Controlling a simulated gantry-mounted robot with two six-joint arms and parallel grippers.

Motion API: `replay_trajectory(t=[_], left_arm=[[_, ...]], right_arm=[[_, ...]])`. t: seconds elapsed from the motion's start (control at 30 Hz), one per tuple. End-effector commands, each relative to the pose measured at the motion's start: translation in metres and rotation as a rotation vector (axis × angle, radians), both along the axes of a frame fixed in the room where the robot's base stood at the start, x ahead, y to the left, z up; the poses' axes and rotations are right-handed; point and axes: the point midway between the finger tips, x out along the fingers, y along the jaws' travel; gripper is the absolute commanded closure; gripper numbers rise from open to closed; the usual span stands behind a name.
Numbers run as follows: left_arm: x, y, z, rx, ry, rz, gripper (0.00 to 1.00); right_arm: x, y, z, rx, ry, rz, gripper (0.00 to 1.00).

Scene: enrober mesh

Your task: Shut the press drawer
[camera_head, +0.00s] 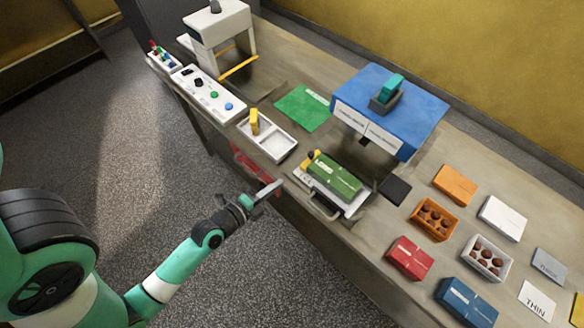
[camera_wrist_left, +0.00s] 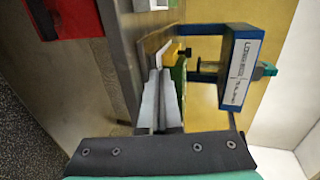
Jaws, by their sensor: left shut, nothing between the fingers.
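The press (camera_head: 415,102) is a blue-topped block with white labels at the back of the bench; it also shows in the left wrist view (camera_wrist_left: 243,62). The pale drawer (camera_head: 352,208) is out in front of it at the bench's front edge, with a curved handle (camera_head: 324,213) facing the aisle. A green labelled box (camera_head: 336,174) and a small yellow piece lie on the drawer. My left gripper (camera_head: 274,188) is shut and empty, just left of the drawer's front, off the bench edge. In the left wrist view its fingers (camera_wrist_left: 158,82) partly hide the drawer.
A white divided tray (camera_head: 282,148) with a yellow piece and a button panel (camera_head: 208,95) stand left of the drawer. A black pad (camera_head: 395,189), a red box (camera_head: 409,258) and chocolate boxes (camera_head: 435,218) lie to its right. The aisle in front is clear.

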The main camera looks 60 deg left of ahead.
Motion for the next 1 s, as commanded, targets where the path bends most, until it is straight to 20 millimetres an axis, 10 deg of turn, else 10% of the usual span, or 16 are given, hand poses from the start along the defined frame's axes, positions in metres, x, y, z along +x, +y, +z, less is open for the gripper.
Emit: replay_trajectory(t=[0.4, 1.0], left_arm=[[0.065, 0.024, -0.009, 0.0, -0.001, -0.001, 1.0], [0.07, 0.034, -0.012, 0.001, -0.001, 0.015, 1.0]], right_arm=[[0.0, 0.0, 0.018, 0.0, 0.0, 0.0, 0.5], [0.0, 0.0, 0.013, 0.0, 0.0, 0.0, 0.5]])
